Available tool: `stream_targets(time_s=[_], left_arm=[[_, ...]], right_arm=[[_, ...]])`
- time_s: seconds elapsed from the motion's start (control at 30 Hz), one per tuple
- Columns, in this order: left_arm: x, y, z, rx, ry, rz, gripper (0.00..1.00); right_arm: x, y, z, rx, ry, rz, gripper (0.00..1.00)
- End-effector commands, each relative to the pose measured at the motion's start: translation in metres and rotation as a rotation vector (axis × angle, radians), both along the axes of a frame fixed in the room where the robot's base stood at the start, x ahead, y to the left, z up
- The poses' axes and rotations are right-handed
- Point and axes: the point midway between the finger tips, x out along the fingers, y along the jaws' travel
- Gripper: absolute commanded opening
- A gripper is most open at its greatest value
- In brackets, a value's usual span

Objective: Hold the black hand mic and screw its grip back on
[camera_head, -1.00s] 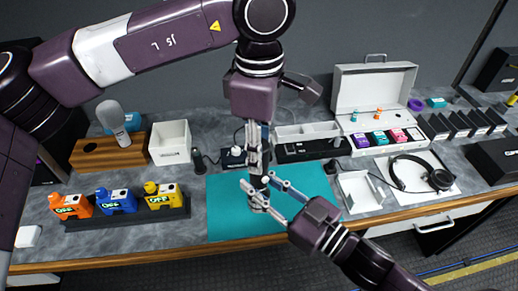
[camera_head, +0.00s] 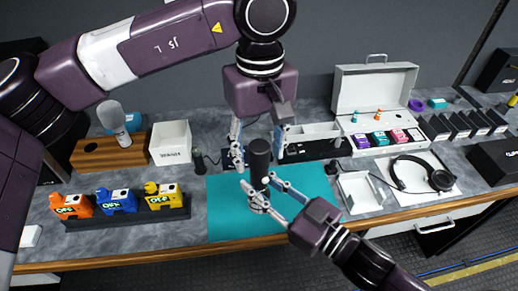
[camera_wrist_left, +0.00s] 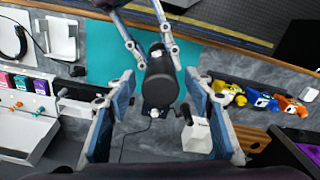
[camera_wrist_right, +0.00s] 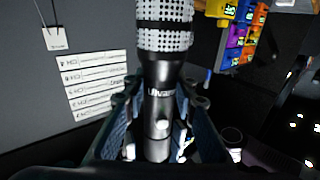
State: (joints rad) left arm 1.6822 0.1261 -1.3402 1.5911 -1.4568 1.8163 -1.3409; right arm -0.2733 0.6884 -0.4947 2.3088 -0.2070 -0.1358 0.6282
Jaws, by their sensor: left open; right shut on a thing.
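The black hand mic stands about upright above the mat in the head view, its black grip (camera_head: 259,158) at the top. My right gripper (camera_head: 260,190) is shut on the mic lower down. The right wrist view shows the mic's silver grille (camera_wrist_right: 164,35) and black body (camera_wrist_right: 160,80) between the fingers. A seam shows lower on the body; I cannot tell how tight the grip is. My left gripper (camera_head: 257,150) points down and is open, one finger on each side of the grip. In the left wrist view the round grip end (camera_wrist_left: 160,78) lies between the spread fingers, apart from them.
A teal mat (camera_head: 225,215) lies below. Orange, blue and yellow units (camera_head: 117,202) stand at left, near a white bin (camera_head: 170,142). A white tray (camera_head: 360,193), headphones (camera_head: 420,175) and an open case (camera_head: 375,90) are at right. The mat's left part is clear.

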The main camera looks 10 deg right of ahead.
Motion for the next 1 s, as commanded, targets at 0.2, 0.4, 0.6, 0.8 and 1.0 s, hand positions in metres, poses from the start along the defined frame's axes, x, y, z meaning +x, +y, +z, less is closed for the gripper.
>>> stream_targets(time_s=[0.2,0.4,0.6,0.8,1.0], left_arm=[[0.000,-0.001,0.010,-0.002,-0.002,0.000,0.48],[0.000,-0.001,0.048,-0.002,-0.003,0.000,0.48],[0.000,-0.001,0.089,0.000,-0.002,0.001,0.48],[0.000,-0.001,0.114,-0.001,0.000,0.001,0.48],[0.000,-0.001,0.120,0.001,0.000,0.000,0.48]], right_arm=[[0.000,0.000,0.002,0.002,-0.004,0.000,0.00],[0.000,0.000,0.002,0.002,-0.004,0.000,0.00],[0.000,0.000,0.002,0.002,-0.004,0.000,0.00],[0.000,0.000,0.002,0.002,-0.004,0.000,0.00],[0.000,0.000,0.002,0.002,-0.004,0.000,0.00]])
